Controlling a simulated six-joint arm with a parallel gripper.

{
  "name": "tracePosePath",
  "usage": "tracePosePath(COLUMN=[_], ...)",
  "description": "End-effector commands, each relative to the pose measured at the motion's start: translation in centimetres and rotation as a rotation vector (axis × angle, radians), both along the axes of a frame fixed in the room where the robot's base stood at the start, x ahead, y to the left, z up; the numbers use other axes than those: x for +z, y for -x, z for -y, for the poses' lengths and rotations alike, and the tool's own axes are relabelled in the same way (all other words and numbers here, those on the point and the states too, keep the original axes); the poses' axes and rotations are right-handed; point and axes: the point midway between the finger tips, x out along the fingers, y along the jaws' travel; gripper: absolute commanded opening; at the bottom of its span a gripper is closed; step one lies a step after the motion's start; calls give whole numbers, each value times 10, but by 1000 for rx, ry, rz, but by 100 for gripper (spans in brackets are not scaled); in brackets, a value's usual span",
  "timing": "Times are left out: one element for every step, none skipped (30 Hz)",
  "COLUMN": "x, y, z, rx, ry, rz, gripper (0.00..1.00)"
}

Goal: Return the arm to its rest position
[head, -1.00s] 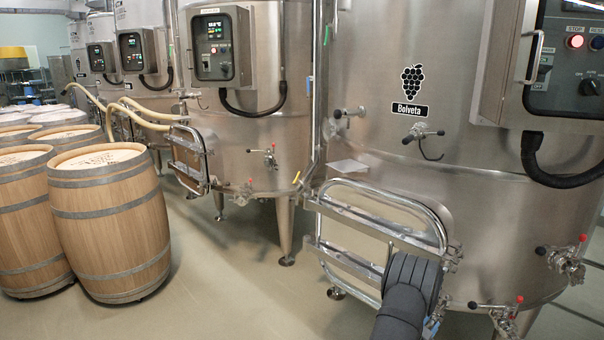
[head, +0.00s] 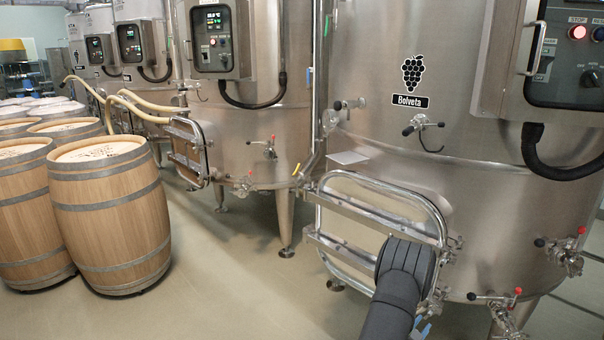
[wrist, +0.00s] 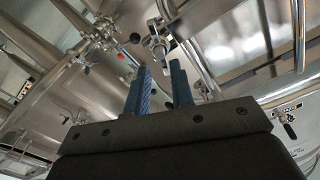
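My gripper (wrist: 160,75) shows in the wrist view as two blue fingers with a clear gap between them. Nothing is held between the fingers. Metal fittings of a steel vat show beyond the fingertips. In the head view my dark arm comes up from the bottom edge, in front of the nearest vat (head: 385,130) and its rectangular hatch (head: 345,215). Only a bit of blue finger shows there, low beside the arm; the rest of the gripper is hidden behind it.
The vat carries a control box (head: 575,55), a small hook-like valve (head: 424,126) and red-handled valves (head: 565,255) at lower right. A second vat (head: 265,125) stands to the left. Wooden barrels (head: 110,220) stand far left. The floor (head: 235,290) between is clear.

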Motion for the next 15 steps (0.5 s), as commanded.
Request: tracePosePath(x=[0, 0, 0, 0, 0, 0, 0, 0, 0, 0, 0, 0, 0, 0, 0], y=[-7, -11, -16, -21, -25, -30, -34, -38, -44, -44, -43, -43, -43, -43, -43], z=[7, 11, 16, 21, 25, 30, 35, 39, 44, 44, 43, 43, 43, 43, 43], rx=[-1, -1, -1, -1, -1, -1, -1, -1, -1, 0, 0, 0, 0, 0, 0], ry=[1, 1, 1, 1, 1, 1, 1, 1, 1, 13, 32, 55, 72, 90, 112], rz=[3, 1, 1, 1, 1, 1, 1, 2, 3, -13, -33, -57, -74, -91, -114], gripper=[22, 22, 22, 22, 22, 22, 22, 22, 22, 22, 22, 22, 22, 22, 22])
